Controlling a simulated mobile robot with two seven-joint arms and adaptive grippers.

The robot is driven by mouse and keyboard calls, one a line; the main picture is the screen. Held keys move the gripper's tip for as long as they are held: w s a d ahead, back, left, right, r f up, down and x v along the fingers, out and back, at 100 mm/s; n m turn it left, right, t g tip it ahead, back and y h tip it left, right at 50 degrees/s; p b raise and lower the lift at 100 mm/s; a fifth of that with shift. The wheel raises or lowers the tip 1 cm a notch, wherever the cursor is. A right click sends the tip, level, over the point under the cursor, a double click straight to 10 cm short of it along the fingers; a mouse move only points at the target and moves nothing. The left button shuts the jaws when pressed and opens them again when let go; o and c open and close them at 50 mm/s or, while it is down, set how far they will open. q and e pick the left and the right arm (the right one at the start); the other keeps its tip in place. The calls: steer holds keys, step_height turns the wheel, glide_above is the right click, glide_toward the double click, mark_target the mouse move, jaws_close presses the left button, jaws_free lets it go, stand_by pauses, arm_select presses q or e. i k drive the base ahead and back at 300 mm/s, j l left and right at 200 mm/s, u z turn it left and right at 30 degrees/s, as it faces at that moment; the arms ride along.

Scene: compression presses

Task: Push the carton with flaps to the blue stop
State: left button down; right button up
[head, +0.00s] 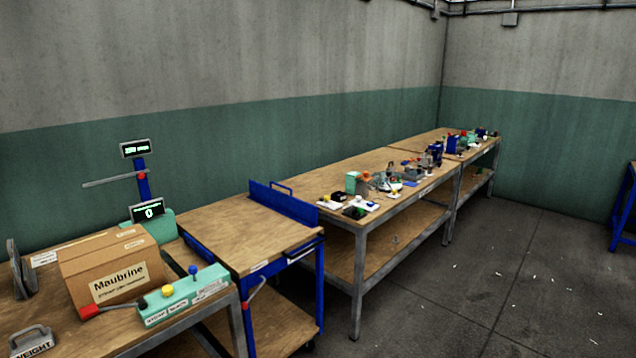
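The brown carton (118,280), with a cream "Maubrine" label on its front, stands at the left on a wooden bench. Its flaps look folded over at the top; I cannot tell whether they lie fully shut. An upright blue plate (284,204), the likely blue stop, stands along the far right edge of a wood-topped blue cart (235,230). The carton is well apart from this plate, with the bare cart top between them. Neither of my grippers is in view.
A teal control box (185,297) with yellow and blue knobs, and a red-handled lever (92,311), sit before the carton. A grey weight (32,341) lies front left. A post with displays (147,210) stands behind. Another bench (400,205) holds small tools.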

mark_target(117, 281)
steer(key=u, duration=1.3)
steer(key=i, duration=0.05)
